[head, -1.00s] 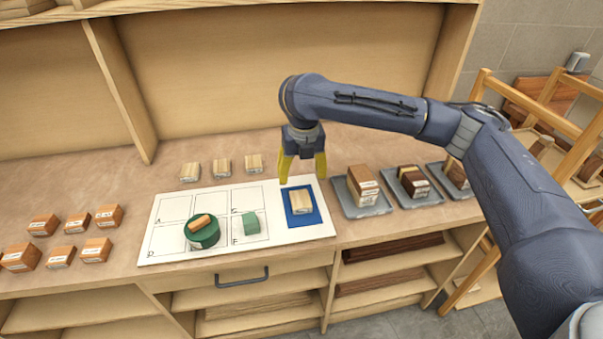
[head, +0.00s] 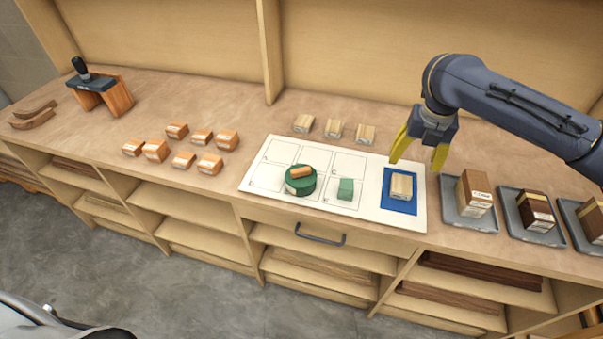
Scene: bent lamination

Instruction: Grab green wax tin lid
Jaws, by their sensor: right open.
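A round green tin (head: 300,188) stands on the white sheet, in its left half. Its flat dark green lid (head: 292,180) is on top, with a small orange-brown wooden piece (head: 301,171) lying on it. My right gripper (head: 416,163) is open and empty, its yellow fingers pointing down. It hovers over the sheet's right end, near the wood block on the blue pad, well to the right of the tin. My left gripper is not in view.
A green block (head: 345,188) sits right of the tin on the white sheet (head: 262,178). A pale block (head: 401,184) rests on the blue pad (head: 399,206). Several small blocks lie left and behind. Grey trays (head: 468,218) with blocks stand right.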

